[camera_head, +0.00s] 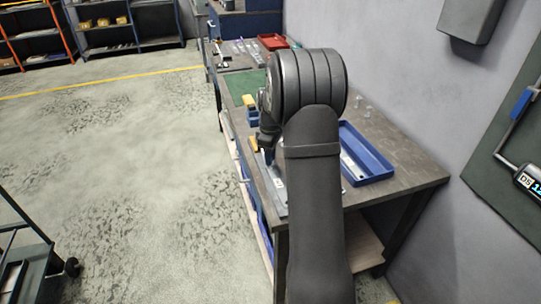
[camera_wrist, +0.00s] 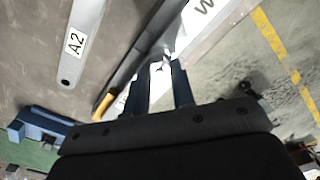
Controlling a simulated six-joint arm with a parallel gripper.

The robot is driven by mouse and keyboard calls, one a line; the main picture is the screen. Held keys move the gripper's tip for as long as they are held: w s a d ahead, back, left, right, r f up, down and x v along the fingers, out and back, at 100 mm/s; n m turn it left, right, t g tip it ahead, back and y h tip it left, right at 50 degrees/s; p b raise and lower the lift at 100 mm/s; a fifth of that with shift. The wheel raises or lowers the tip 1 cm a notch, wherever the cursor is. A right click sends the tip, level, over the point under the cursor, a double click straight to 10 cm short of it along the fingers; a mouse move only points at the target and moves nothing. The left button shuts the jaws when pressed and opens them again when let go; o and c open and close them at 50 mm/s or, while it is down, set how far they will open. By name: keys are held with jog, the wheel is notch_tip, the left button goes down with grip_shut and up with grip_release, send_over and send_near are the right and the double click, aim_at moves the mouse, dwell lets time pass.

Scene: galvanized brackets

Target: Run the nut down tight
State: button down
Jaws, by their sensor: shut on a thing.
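In the wrist view my gripper (camera_wrist: 167,68) has its two dark blue fingers close together, shut on a small bright metal piece at the tips, which I take as the nut (camera_wrist: 166,57). The fingers cover most of it, so its thread and seating cannot be made out. It is at a pale galvanized bracket (camera_wrist: 196,34) with a label partly reading "W". Another grey bracket with an "A2" label (camera_wrist: 75,43) lies apart to the left. In the head view my arm hides most of the gripper and the work; part of a bracket (camera_head: 279,188) shows at the bench's front-left edge.
A yellow handle (camera_wrist: 103,106) lies close left of the fingers. A blue block (camera_wrist: 40,125) is beyond it by the green mat (camera_head: 238,85). A blue tray (camera_head: 382,174) is right of my arm; small clear pieces (camera_head: 365,111) stand behind it. A red tray (camera_head: 272,42) is far back.

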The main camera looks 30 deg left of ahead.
jog(key=m, duration=0.6)
jog(key=shift+m, duration=0.4)
jog(key=m, duration=0.6)
jog(key=shift+m, duration=0.3)
jog(key=m, duration=0.9)
jog(key=c, duration=1.4)
grip_release()
